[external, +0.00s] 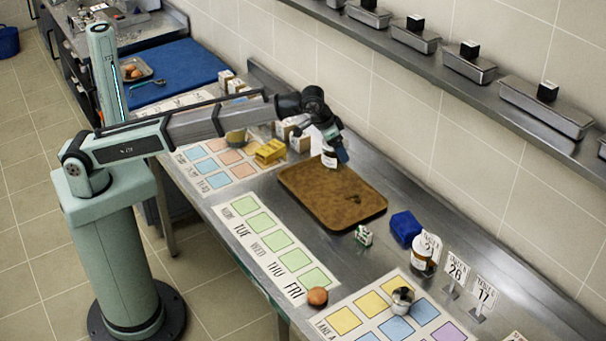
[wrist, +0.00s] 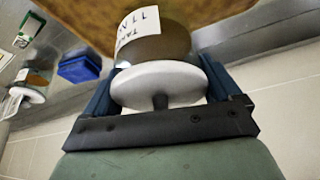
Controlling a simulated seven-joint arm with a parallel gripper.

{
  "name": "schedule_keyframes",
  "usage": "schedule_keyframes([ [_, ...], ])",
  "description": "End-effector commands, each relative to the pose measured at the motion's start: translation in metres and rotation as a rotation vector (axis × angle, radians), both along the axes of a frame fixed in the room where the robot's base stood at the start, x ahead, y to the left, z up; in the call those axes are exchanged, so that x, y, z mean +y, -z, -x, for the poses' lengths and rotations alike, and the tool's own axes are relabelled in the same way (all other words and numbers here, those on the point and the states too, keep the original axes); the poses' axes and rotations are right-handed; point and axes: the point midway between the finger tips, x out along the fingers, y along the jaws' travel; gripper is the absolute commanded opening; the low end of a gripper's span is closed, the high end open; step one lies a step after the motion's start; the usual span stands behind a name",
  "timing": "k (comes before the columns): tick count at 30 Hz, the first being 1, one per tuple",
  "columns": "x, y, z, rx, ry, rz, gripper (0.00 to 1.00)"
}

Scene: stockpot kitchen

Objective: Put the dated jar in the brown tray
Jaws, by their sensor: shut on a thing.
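My gripper (external: 334,146) is shut on a jar (external: 329,161) with a white lid and a pale label. In the wrist view the jar (wrist: 160,48) sits lid-first between the fingers, with partly readable printing on its label. The brown tray (external: 350,205) lies flat on the steel counter and looks empty apart from dark marks on its surface. The held jar is at the back-left part of the tray; I cannot tell whether it touches it. The tray (wrist: 85,18) also fills the top of the wrist view.
A blue block (external: 405,228), a small green-and-white box (external: 363,235) and another white-lidded jar (external: 424,255) stand right of the tray. Number cards (external: 457,270) stand beyond them. A yellow object (external: 270,151) lies to the left. A wall shelf (external: 440,55) holds metal pans.

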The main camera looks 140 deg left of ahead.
Motion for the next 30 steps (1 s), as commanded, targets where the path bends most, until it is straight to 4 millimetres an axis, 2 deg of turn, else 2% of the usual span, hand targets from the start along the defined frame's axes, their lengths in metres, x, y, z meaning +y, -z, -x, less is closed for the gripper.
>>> schedule_keyframes([
  [4, 0.002, -0.001, 0.009, -0.001, 0.029, -0.001, 0.15],
  [21, -0.007, 0.001, -0.001, -0.001, 0.25, -0.002, 0.15],
  [26, -0.008, 0.014, 0.0, 0.0, 0.263, 0.001, 0.15],
  [30, -0.008, 0.035, 0.0, 0.001, 0.263, 0.001, 0.15],
])
